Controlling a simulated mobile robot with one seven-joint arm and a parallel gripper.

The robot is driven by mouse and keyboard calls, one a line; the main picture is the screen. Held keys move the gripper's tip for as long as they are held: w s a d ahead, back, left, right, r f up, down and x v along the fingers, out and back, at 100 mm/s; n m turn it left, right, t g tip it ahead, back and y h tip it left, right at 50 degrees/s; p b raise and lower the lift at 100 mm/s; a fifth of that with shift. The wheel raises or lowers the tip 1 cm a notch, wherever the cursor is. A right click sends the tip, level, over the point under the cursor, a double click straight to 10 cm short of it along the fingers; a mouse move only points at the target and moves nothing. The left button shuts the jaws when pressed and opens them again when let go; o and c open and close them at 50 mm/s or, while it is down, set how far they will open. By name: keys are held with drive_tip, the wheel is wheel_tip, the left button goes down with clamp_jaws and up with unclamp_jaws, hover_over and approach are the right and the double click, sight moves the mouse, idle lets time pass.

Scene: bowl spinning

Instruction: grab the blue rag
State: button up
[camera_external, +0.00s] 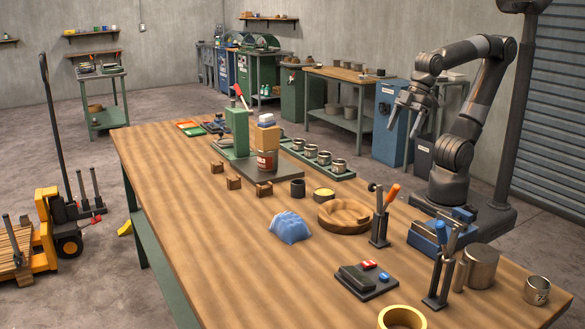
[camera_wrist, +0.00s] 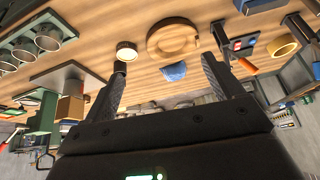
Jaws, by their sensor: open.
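The blue rag (camera_external: 290,227) lies crumpled on the wooden table (camera_external: 180,180), left of and nearer the camera than a round wooden bowl (camera_external: 345,214). In the wrist view the rag (camera_wrist: 173,72) shows between the two fingers, at some distance beyond them. My gripper (camera_external: 399,109) is raised well above the table's far right side in the external view. Its fingers are apart and empty, and they also show in the wrist view (camera_wrist: 162,82). The gripper does not touch the rag.
A tool holder with an orange-handled tool (camera_external: 380,225) stands right of the bowl. A dark box with red and blue buttons (camera_external: 366,280) and a yellow ring (camera_external: 402,318) are nearer the camera. Cups on a green tray (camera_external: 325,157) stand behind. The table left of the rag is clear.

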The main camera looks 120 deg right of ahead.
drive_tip(key=w+r+m+g, duration=0.1)
drive_tip(key=w+r+m, duration=0.1)
drive_tip(key=w, duration=0.6)
drive_tip(key=m+g+h, duration=0.1)
drive_tip(key=m+g, duration=0.2)
drive_tip(key=m, duration=0.2)
approach(291, 218)
drive_tip(key=s+f, duration=0.1)
drive_tip(key=f, duration=0.5)
drive_tip(key=shift+w+d+f, duration=0.1)
drive_tip(key=shift+w+d, duration=0.15)
drive_tip(key=shift+d, duration=0.05)
drive_tip(key=f, duration=0.1)
drive_tip(key=w+f, duration=0.1)
drive_tip(key=f, duration=0.3)
drive_tip(key=shift+w+d, duration=0.25)
drive_tip(key=shift+w, duration=0.05)
drive_tip(key=c, duration=1.1)
